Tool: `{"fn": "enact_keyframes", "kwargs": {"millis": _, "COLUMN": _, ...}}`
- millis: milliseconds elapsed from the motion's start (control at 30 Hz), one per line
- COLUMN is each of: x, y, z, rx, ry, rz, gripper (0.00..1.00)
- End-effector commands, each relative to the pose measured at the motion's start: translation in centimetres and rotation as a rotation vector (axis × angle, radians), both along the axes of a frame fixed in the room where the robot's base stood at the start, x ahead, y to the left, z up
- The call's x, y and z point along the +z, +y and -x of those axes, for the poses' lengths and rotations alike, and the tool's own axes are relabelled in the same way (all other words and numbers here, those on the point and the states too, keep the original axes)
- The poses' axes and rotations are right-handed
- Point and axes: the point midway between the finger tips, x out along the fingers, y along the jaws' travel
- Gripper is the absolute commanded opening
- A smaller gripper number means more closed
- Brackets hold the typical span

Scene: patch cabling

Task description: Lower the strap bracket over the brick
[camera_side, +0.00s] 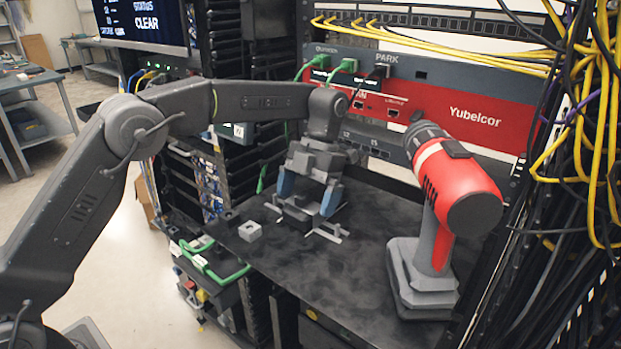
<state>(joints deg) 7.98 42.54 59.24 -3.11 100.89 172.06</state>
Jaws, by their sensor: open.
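My gripper (306,207) points down at the back middle of the dark shelf. Its two blue fingers are open, one on each side of a dark grey block-like shape low on the shelf. Light grey flat tabs (328,233) show at the shelf surface just below the fingers; they look like part of the strap bracket. The brick cannot be told apart clearly from the bracket and the gripper here. Whether the fingers touch anything cannot be seen.
A red and grey drill (455,190) stands upright on the shelf (345,275) at the right. A small grey block (250,231) sits near the left edge. A red Yubelcor panel (475,112) with green plugs is behind. Yellow cables hang at the right.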

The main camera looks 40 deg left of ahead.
Motion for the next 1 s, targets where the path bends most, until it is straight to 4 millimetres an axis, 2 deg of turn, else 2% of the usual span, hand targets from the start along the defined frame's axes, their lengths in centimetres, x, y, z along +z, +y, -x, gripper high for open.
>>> {"fn": "enact_keyframes", "kwargs": {"millis": 200, "x": 2.8, "y": 0.0, "z": -1.3, "rx": 0.000, "ry": -0.002, "rz": 0.001, "gripper": 1.00}}
{"fn": "enact_keyframes", "kwargs": {"millis": 400, "x": 4.4, "y": 0.0, "z": -1.9, "rx": 0.000, "ry": 0.000, "rz": 0.000, "gripper": 1.00}}
{"fn": "enact_keyframes", "kwargs": {"millis": 600, "x": 5.1, "y": 0.0, "z": -2.2, "rx": 0.000, "ry": 0.001, "rz": 0.000, "gripper": 1.00}}
{"fn": "enact_keyframes", "kwargs": {"millis": 1000, "x": 5.2, "y": 0.0, "z": -2.2, "rx": 0.000, "ry": 0.001, "rz": 0.000, "gripper": 1.00}}
